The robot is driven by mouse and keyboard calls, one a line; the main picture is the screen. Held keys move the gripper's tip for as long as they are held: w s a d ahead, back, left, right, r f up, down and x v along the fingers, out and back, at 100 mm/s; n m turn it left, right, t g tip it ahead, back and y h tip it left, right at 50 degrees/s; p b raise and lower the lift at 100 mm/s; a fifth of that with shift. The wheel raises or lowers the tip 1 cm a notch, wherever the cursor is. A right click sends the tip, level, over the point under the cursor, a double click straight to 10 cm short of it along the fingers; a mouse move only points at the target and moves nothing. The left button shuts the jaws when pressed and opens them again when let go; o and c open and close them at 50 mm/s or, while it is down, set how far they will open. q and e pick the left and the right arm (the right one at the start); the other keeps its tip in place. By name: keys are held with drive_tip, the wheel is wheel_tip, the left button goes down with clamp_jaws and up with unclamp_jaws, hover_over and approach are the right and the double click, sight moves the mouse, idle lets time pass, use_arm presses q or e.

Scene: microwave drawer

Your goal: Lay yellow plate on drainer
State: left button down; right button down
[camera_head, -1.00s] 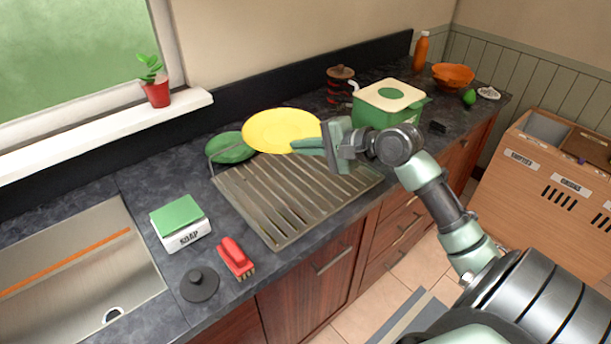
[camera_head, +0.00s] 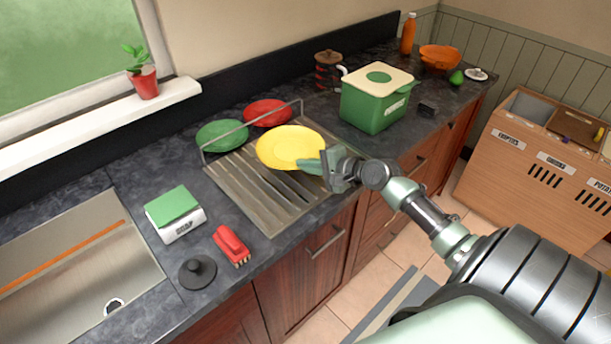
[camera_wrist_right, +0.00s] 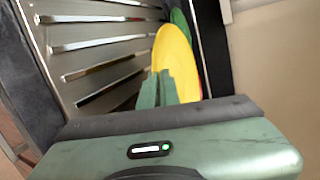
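The yellow plate (camera_head: 289,147) is at the back right part of the metal drainer (camera_head: 258,193), tilted only a little, low over its ribs. Whether its underside touches the ribs I cannot tell. My right gripper (camera_head: 311,166) comes in from the right, its green fingertips closed on the plate's near right rim. In the right wrist view the yellow plate (camera_wrist_right: 174,55) stretches out beyond the fingertips (camera_wrist_right: 158,90), with the drainer ribs (camera_wrist_right: 100,50) to its left. My left gripper is not in view.
A green plate (camera_head: 222,135) and a red plate (camera_head: 267,112) lie behind the drainer by its wire rail (camera_head: 232,133). A green box (camera_head: 375,105) stands to the right.

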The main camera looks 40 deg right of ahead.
sight(306, 184)
wheel_tip(306, 184, down, 4)
drive_tip(key=shift+f, duration=0.2)
drive_tip(key=shift+b, duration=0.3)
drive_tip(key=c, duration=2.1)
unclamp_jaws()
drive_tip(key=shift+f, duration=0.2)
drive_tip(key=shift+o, duration=0.8)
drive_tip(key=shift+r, duration=0.25)
drive_tip(key=shift+s, duration=0.25)
drive_tip(key=b+v, duration=0.1)
drive_tip(key=v, duration=1)
drive_tip(key=shift+s+r, duration=0.15)
drive_tip(key=shift+s, duration=0.1)
drive_tip(key=shift+d, duration=0.1)
